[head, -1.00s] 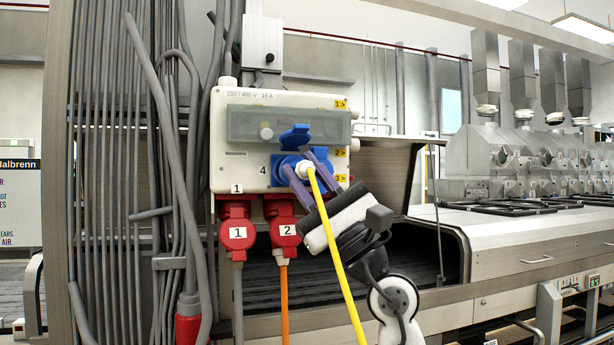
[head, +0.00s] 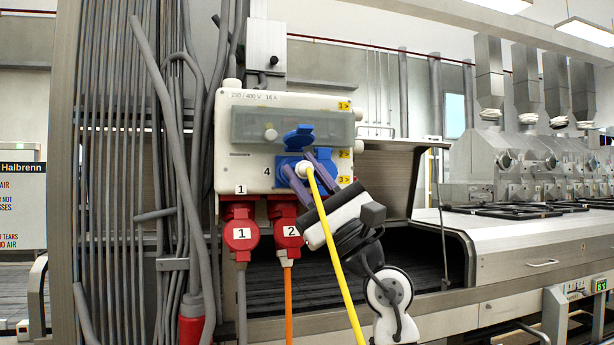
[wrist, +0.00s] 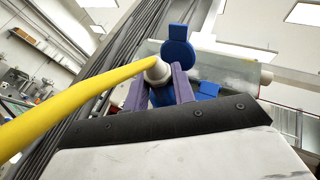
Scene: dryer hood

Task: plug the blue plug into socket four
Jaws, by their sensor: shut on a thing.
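The power box (head: 225,180) carries blue socket four (head: 281,163), with a "4" printed to its left and its blue lid (head: 298,133) raised. The lid also shows in the wrist view (wrist: 178,50). My gripper (head: 305,165) has its purple fingers shut on the plug (head: 302,170), at the face of socket four. In the wrist view the plug's pale rear collar (wrist: 157,71) and some blue below it show between the fingers. The yellow cable (head: 336,255) runs from the collar. The fingers hide the plug's front, so I cannot tell how deep it sits.
Red plugs 1 (head: 241,234) and 2 (head: 286,232) hang under the box, with grey and orange cables. Grey conduits (head: 120,180) fill the left. A steel dryer hood (head: 390,180) and conveyor housing (head: 530,232) stand to the right. Another blue part (wrist: 208,89) shows right of the fingers.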

